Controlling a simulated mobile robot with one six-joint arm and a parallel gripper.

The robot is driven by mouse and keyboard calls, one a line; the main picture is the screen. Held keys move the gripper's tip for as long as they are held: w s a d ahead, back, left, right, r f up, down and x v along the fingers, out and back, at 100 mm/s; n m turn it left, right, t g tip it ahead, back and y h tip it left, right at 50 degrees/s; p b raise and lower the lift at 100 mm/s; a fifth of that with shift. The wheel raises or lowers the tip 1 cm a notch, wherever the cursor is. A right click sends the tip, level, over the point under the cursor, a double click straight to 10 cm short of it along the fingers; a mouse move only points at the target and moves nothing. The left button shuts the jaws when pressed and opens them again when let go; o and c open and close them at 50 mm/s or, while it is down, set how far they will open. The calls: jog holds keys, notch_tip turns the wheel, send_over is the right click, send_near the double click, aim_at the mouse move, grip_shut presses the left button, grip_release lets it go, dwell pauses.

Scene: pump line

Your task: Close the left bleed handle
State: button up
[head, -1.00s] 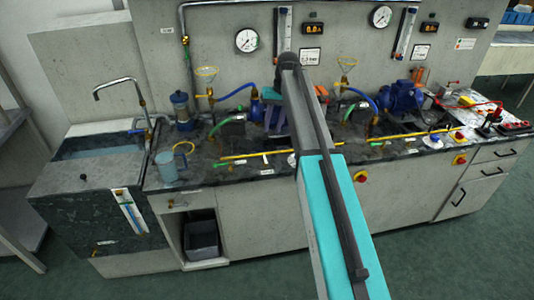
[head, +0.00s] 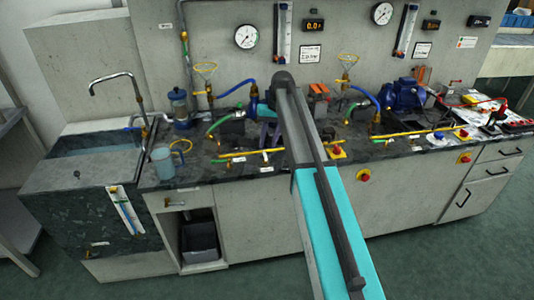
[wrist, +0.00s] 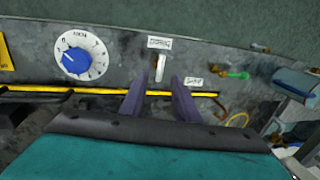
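A short cream handle (wrist: 160,68) stands on the dark bench top in the wrist view, with a small white label in front of it and another to its right. My gripper (wrist: 159,79) is open, with purple fingertips on either side of this handle; contact is not clear. A green handle (wrist: 237,74) on a brass fitting lies to the right. In the head view the cream handle (head: 264,158) and the green handle (head: 221,161) show left of my arm. The label text is too small to read, so I cannot tell which is the left bleed handle.
A white dial with a blue knob (wrist: 75,62) sits to the left. A blue pitcher (head: 163,162) and the sink (head: 95,150) are at the head view's left.

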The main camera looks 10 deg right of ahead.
aim_at(265, 154)
jog(key=shift+a+f+b, duration=0.2)
jog(key=shift+f+b, duration=0.3)
jog(key=shift+f, duration=0.55)
jog(key=shift+a+f+b, duration=0.2)
jog(key=shift+f+b, duration=0.3)
jog(key=shift+f, duration=0.5)
grip_shut()
